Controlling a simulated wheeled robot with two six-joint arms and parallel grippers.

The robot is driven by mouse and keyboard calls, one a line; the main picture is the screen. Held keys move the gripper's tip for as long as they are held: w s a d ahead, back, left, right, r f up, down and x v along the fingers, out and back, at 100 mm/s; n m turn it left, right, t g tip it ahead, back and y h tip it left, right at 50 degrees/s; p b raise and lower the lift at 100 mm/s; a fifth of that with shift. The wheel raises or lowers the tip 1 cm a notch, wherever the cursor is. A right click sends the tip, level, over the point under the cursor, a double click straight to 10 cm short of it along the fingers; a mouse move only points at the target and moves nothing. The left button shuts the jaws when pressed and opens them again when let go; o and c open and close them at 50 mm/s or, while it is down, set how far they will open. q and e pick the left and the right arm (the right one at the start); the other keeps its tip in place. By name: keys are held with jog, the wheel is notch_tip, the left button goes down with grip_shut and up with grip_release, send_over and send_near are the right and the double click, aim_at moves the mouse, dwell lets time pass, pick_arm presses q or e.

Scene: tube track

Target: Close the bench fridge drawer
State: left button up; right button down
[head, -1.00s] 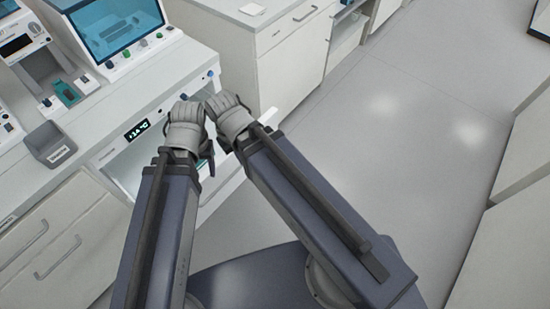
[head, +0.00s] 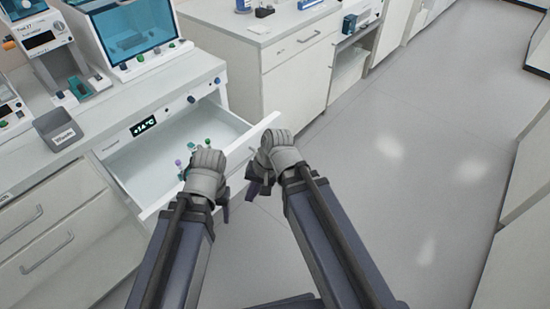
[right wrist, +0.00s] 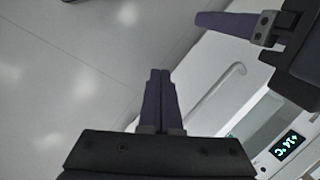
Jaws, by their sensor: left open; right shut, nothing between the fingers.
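The bench fridge drawer (head: 262,133) stands pulled out under the bench, its pale front panel facing the aisle. Several tubes with coloured caps stand inside it. In the right wrist view its pale bar handle (right wrist: 217,95) shows beside my fingers. My left gripper (head: 226,206) is open and empty, in front of the near part of the drawer front; it also shows in the right wrist view (right wrist: 238,28). My right gripper (head: 256,188) is shut and empty, just outside the drawer front, to the right of my left one; its closed fingers show in the right wrist view (right wrist: 160,98). Contact with the drawer cannot be told.
The fridge display (head: 145,127) is on the housing above the drawer. A grey bin (head: 60,130) and instruments stand on the bench. A white cabinet (head: 297,85) stands beyond the drawer. The floor (head: 400,190) to the right is clear.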

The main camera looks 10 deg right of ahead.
jog(key=w+d+f+m+t+y+b, duration=0.55)
jog(key=w+f+m+b, duration=0.3)
jog(key=m+b, duration=0.55)
jog(key=w+d+m+t+y+b, duration=0.1)
jog(key=w+d+m+t+b, duration=0.1)
jog(key=d+m+t+b, duration=0.35)
jog(key=w+d+m+t+b, duration=0.3)
jog(key=d+m+b, duration=0.3)
jog(key=d+b, duration=0.3)
jog(key=x, duration=1.3)
jog(key=shift+w, duration=0.25)
jog(key=shift+a+f, duration=0.1)
jog(key=shift+f, duration=0.05)
